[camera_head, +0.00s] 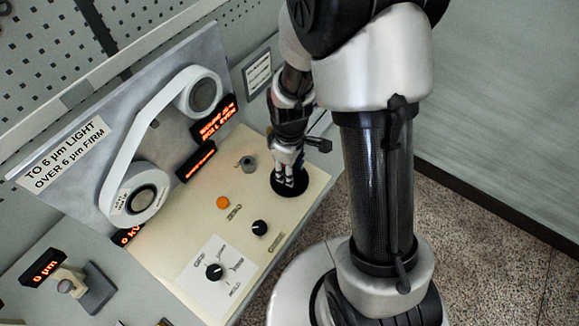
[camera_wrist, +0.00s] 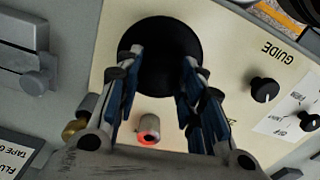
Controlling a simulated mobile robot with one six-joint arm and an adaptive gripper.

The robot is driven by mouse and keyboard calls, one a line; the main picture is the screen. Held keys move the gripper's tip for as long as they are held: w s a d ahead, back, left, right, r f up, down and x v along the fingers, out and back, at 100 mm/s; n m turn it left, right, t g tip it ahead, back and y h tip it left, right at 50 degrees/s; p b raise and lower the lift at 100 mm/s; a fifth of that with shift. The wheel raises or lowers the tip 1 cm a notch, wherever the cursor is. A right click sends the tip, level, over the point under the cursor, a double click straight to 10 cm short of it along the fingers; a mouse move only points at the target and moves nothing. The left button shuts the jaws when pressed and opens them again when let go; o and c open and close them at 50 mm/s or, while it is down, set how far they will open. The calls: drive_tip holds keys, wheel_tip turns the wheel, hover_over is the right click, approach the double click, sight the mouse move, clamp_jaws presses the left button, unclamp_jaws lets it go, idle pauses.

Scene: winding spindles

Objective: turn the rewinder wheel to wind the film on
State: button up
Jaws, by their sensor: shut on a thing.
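The rewinder wheel is a black disc (camera_head: 289,190) on the right part of the cream panel; it also fills the upper middle of the wrist view (camera_wrist: 168,45). My gripper (camera_head: 287,167) points down onto it. In the wrist view my gripper's fingers (camera_wrist: 161,70) stand on either side of the wheel's middle and are shut on it; the exact contact is hard to make out. The white film (camera_head: 137,122) runs from the lower-left reel (camera_head: 143,198) to the upper-right reel (camera_head: 203,95) on the grey backplate.
The cream panel (camera_head: 190,255) carries an orange button (camera_head: 223,202), a grey knob (camera_head: 249,164), and black knobs (camera_head: 260,227) and (camera_head: 214,271). Red-lit displays (camera_head: 196,161) sit by the reels. A small block with a display (camera_head: 43,268) stands at lower left. Speckled floor is right.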

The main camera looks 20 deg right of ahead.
drive_tip(key=m, duration=0.6)
drive_tip(key=shift+m+p, duration=0.3)
drive_tip(key=m, duration=0.6)
idle(0.4)
drive_tip(key=o, duration=1.1)
drive_tip(key=shift+c, duration=0.2)
drive_tip(key=shift+r, duration=0.1)
wheel_tip(320, 180, up, 12)
